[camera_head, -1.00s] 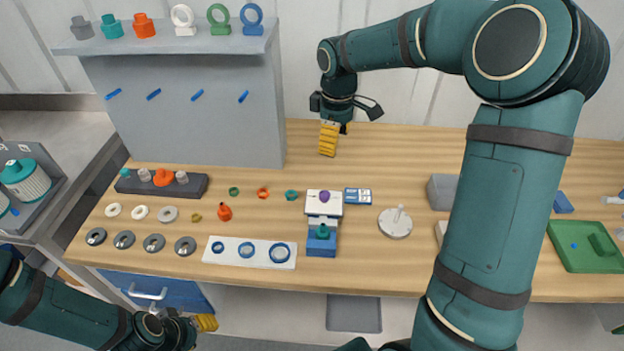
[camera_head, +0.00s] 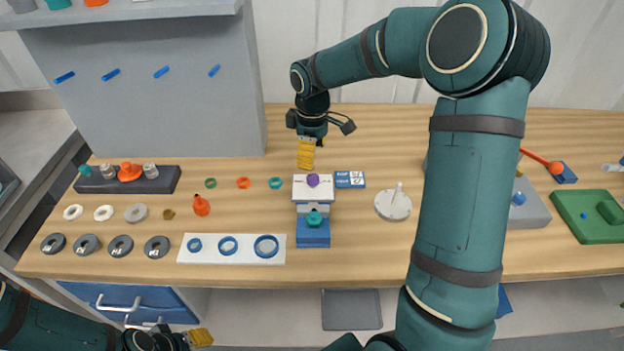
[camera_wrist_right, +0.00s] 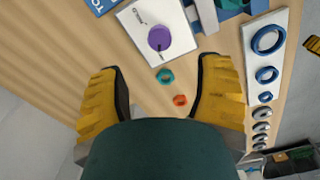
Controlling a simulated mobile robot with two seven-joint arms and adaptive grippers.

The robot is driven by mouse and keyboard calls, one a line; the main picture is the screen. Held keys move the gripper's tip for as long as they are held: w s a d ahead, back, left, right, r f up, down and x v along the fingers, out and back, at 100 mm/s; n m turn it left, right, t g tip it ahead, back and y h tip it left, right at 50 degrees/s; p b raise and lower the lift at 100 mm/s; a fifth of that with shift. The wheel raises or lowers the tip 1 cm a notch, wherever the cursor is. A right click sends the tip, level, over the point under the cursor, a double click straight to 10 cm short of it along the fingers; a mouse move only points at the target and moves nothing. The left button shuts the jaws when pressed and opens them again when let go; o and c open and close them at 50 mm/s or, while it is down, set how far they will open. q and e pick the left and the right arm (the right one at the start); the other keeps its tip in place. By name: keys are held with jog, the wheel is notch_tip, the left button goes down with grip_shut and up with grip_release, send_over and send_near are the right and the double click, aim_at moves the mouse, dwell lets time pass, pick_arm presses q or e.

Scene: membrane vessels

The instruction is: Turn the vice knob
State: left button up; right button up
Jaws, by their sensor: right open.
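A purple knob (camera_head: 312,180) sits on a white plate (camera_head: 304,192) on the workbench. In the right wrist view the purple knob (camera_wrist_right: 161,38) is round, on the lettered white plate (camera_wrist_right: 138,22). In front of the plate stands a blue block (camera_head: 313,237) with a teal part (camera_head: 314,218) on it. My right gripper (camera_head: 306,152) points down just behind the knob. Its yellow fingers (camera_wrist_right: 162,72) are spread wide with nothing between them, and the knob lies beyond their tips. My left gripper (camera_head: 200,338) is low at the bottom left, with only a yellow finger clear.
A blue-and-white box (camera_head: 350,179) lies right of the plate. A white panel with blue rings (camera_head: 190,258) lies left of the blue block. Small nuts (camera_head: 243,183), grey discs (camera_head: 88,244) and an orange bottle (camera_head: 201,205) are further left. A round plate with a peg (camera_head: 393,210) stands right.

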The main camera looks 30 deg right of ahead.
aim_at(312, 177)
notch_tip(312, 177, down, 9)
jog(key=shift+r+b, duration=0.15)
jog(key=shift+b, duration=0.6)
grip_shut()
